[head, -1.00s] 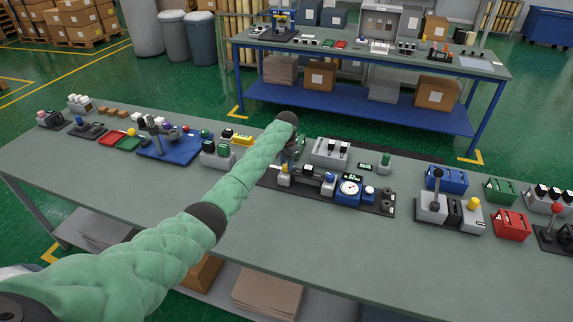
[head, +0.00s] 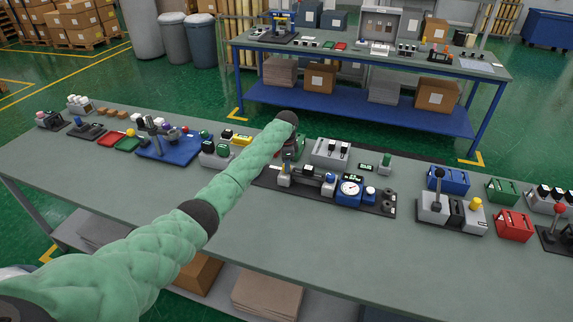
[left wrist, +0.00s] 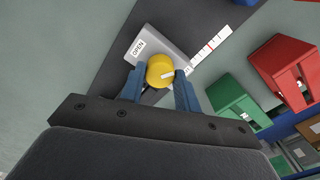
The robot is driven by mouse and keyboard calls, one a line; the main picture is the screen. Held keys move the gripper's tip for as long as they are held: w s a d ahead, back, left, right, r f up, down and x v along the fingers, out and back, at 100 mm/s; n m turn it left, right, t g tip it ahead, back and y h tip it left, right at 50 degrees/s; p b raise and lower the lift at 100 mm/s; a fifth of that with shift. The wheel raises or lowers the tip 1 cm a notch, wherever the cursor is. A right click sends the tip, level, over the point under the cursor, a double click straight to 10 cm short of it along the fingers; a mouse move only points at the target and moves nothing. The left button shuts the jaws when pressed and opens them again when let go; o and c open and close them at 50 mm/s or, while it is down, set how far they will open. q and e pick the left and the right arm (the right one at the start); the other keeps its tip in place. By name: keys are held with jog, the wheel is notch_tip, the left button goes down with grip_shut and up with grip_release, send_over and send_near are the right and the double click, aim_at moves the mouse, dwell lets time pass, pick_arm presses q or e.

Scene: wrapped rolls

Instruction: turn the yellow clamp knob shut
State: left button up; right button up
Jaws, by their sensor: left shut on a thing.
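The yellow clamp knob (left wrist: 160,71) is round with a pale mark on its top. In the left wrist view it sits on a grey block (left wrist: 167,43) with an "OPEN" label to the left of the knob. A second label at the right is partly hidden. My left gripper (left wrist: 159,80) has its two blue fingers on either side of the knob, shut on it. In the head view my left gripper (head: 287,160) is at the back left of a black board (head: 380,208), and the arm and hand largely hide the knob. My right gripper is not in view.
In the left wrist view green (left wrist: 232,103) and red (left wrist: 283,68) blocks lie to the right. The front of the grey table (head: 330,240) is clear.

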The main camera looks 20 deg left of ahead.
pick_arm(q)
jog(key=shift+w+r, duration=0.1)
jog(key=shift+r, duration=0.05)
jog(key=o, duration=1)
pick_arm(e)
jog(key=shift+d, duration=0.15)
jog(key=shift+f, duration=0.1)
pick_arm(q)
jog(key=shift+r+b, duration=0.2)
jog(key=shift+b, duration=0.15)
notch_tip(320, 180, up, 2)
jog(key=shift+r+b, duration=0.1)
jog(key=shift+b, duration=0.55)
notch_tip(320, 180, up, 4)
jog(key=shift+b, duration=0.85)
jog(key=shift+r, duration=0.55)
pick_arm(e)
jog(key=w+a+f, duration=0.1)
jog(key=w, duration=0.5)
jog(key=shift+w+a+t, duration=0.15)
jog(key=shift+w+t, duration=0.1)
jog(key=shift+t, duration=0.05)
